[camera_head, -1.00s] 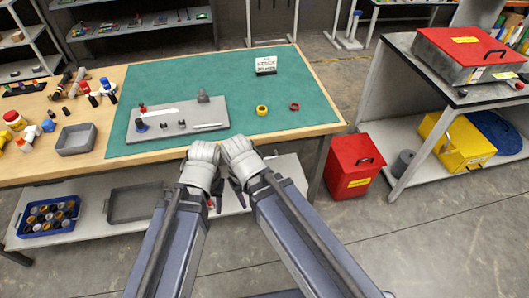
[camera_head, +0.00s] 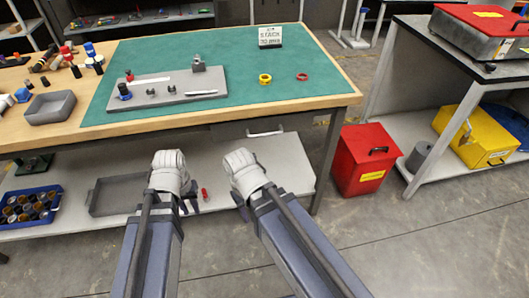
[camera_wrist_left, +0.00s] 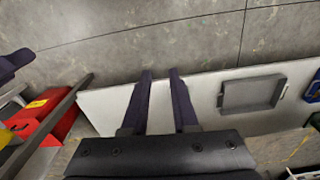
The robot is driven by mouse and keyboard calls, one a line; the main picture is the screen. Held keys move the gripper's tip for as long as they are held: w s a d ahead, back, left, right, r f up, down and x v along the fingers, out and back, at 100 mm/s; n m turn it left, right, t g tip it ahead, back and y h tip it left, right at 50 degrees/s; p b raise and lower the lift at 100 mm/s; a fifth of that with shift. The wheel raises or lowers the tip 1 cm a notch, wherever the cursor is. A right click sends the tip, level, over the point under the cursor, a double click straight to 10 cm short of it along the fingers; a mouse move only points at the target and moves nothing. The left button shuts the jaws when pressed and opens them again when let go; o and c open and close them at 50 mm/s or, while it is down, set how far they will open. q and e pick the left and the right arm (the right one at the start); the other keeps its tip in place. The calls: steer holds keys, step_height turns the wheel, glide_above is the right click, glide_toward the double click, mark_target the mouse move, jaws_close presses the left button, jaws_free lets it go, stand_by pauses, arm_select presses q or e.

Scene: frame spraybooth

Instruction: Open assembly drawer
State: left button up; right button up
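The assembly drawer (camera_head: 233,131) is under the front right part of the workbench top, and its front looks closed. Its pale bar handle (camera_head: 265,134) faces me. My left gripper (camera_head: 189,208) is low in front of the bench, to the left of and nearer than the handle. In the left wrist view its two dark fingers (camera_wrist_left: 160,72) stand apart with nothing between them. My right gripper (camera_head: 243,213) is below and nearer than the handle, apart from it. Its fingers are mostly hidden behind its wrist.
The workbench (camera_head: 140,56) has a green mat with a grey fixture board (camera_head: 175,92). Its lower shelf (camera_head: 285,165) holds a grey tray (camera_head: 115,195) and a blue crate (camera_head: 30,210). A red bin (camera_head: 362,160) stands right of the bench.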

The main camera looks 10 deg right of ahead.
arm_select(q)
step_height(320, 180, down, 6)
steer(key=w+n+h+b, duration=0.1)
steer(key=w+b, duration=0.1)
steer(key=b, duration=0.2)
steer(key=n+t+h+b, duration=0.3)
steer(key=n+t+h, duration=0.2)
steer(key=n+h, duration=0.65)
glide_toward(260, 135)
steer(key=shift+m+h, duration=0.55)
steer(key=shift+h, duration=0.4)
steer(key=w+d+f, duration=0.2)
steer(key=d, duration=0.1)
steer(key=shift+f, duration=0.1)
steer(key=shift+b+x, duration=0.75)
steer(key=shift+x, duration=3.15)
steer(key=shift+s+f, duration=0.1)
steer(key=shift+s, duration=0.1)
arm_select(e)
step_height(260, 135, down, 11)
steer(key=shift+r, duration=0.1)
arm_select(q)
jaws_close()
